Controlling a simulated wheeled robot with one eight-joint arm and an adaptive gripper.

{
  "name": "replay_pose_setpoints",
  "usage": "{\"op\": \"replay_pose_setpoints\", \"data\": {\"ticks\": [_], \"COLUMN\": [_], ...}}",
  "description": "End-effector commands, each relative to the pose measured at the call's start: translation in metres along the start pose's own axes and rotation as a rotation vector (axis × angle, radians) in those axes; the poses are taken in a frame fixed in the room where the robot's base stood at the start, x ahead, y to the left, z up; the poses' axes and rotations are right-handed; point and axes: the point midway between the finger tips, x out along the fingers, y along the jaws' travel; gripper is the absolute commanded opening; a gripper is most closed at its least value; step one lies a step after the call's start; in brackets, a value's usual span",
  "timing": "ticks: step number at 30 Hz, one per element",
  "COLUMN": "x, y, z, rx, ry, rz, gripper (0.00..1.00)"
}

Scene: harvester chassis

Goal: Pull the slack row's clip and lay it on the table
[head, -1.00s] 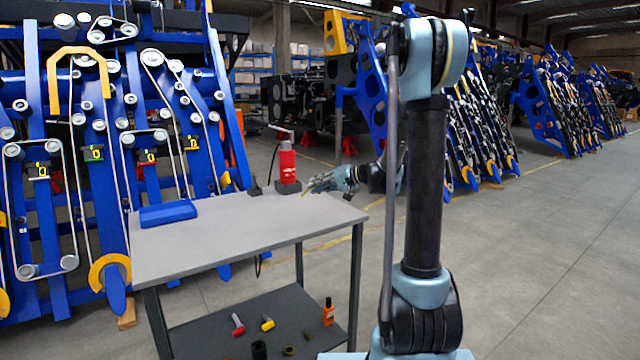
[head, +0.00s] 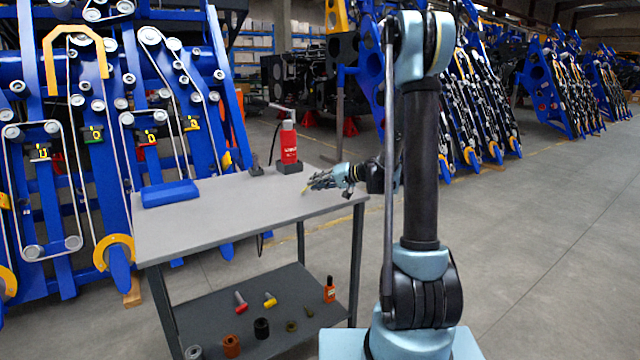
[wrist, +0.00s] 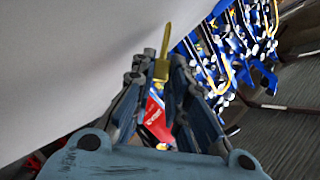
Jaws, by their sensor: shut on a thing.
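My gripper (head: 314,184) is shut on a small yellow clip (wrist: 163,65), which sticks out past the fingertips in the wrist view. In the head view, gripper and clip are at the right end of the grey table (head: 235,210), by its far edge. I cannot tell whether the clip touches the tabletop. The blue rows (head: 110,200) stand at the left with belts and rollers. Small tags, dark, green (head: 92,133), red and yellow-marked, sit on them. I cannot tell which row is slack.
A red bottle-like tool (head: 288,145) stands on a dark base at the table's back edge, left of my gripper. A blue case (head: 170,194) lies at the table's left end. The table's middle is clear. The lower shelf (head: 275,300) holds several small parts.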

Motion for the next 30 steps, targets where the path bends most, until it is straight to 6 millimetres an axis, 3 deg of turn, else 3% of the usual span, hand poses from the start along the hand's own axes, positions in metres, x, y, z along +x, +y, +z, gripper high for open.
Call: {"op": "replay_pose_setpoints", "data": {"ticks": [2,3,6,19,30], "x": [0.0,0.0,0.0,-0.007,-0.066], "y": [0.0,0.0,0.0,0.0,0.001], "z": [0.0,0.0,0.0,-0.001,-0.001], "rx": [0.0,0.0,0.0,0.001,0.003], "ry": [0.0,0.0,0.0,0.001,0.004], "rz": [0.0,0.0,0.0,0.001,0.002], "gripper": [0.0,0.21,0.38,0.38,0.38]}}
